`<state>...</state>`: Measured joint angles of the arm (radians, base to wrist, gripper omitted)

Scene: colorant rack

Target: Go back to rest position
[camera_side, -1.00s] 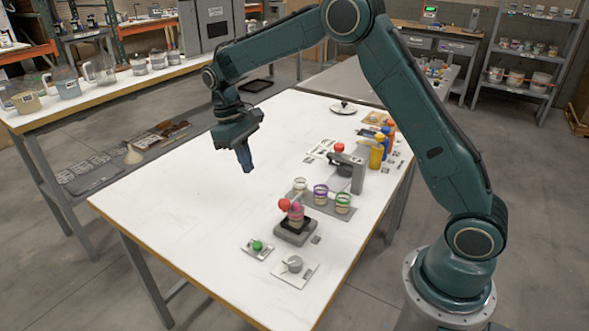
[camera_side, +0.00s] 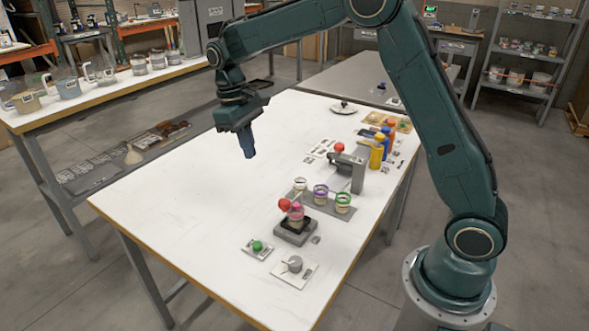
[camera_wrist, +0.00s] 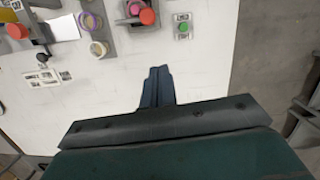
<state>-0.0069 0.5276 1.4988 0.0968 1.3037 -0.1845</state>
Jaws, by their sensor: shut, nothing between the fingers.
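My gripper (camera_side: 247,150) is shut and empty. It hangs above the bare left part of the white table (camera_side: 190,205), apart from everything on it. In the wrist view my gripper (camera_wrist: 158,74) shows as dark blue fingers pressed together over the white table top.
Jars with white, purple (camera_side: 320,193) and green (camera_side: 343,201) rims stand in a grey rack. A pink-filled jar sits on a grey scale (camera_side: 295,232). A green button (camera_side: 257,246), a grey dispenser (camera_side: 355,172) and colored bottles (camera_side: 377,153) stand nearby. The table's left half is clear.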

